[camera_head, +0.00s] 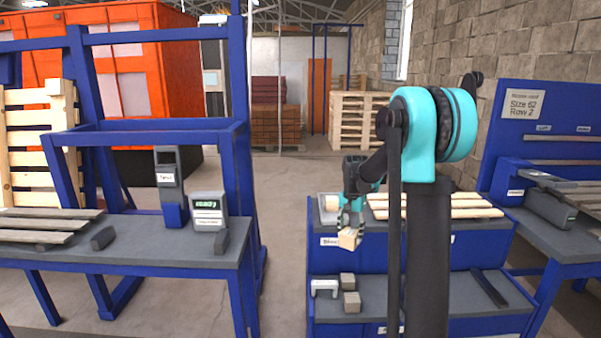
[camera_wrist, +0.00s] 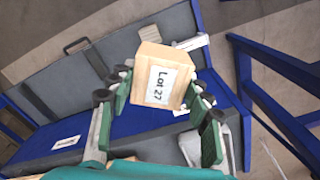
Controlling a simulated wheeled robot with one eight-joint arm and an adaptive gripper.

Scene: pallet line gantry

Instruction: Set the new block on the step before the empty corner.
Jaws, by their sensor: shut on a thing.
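My gripper (camera_head: 350,229) is shut on a pale wooden block (camera_head: 348,239), held in the air over the front of the blue stepped stand. In the wrist view the block (camera_wrist: 163,77) sits between the green finger pads and its white label reads "Lot 27". The stand's lower grey step (camera_head: 420,290) holds two small grey blocks (camera_head: 352,302), one behind the other. The upper step carries a pallet of pale slats (camera_head: 450,206), partly hidden by my arm. A dark grey-slatted pallet (camera_head: 40,229) lies on the left bench, with a dark block (camera_head: 103,238) beside it.
A white bracket (camera_head: 324,288) and a dark bar (camera_head: 489,288) lie on the lower step. The left bench (camera_head: 150,248) carries a display reading "ready" (camera_head: 208,212) and a taller device (camera_head: 170,185). The right bench holds another slatted pallet. Open floor (camera_head: 283,210) lies between bench and stand.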

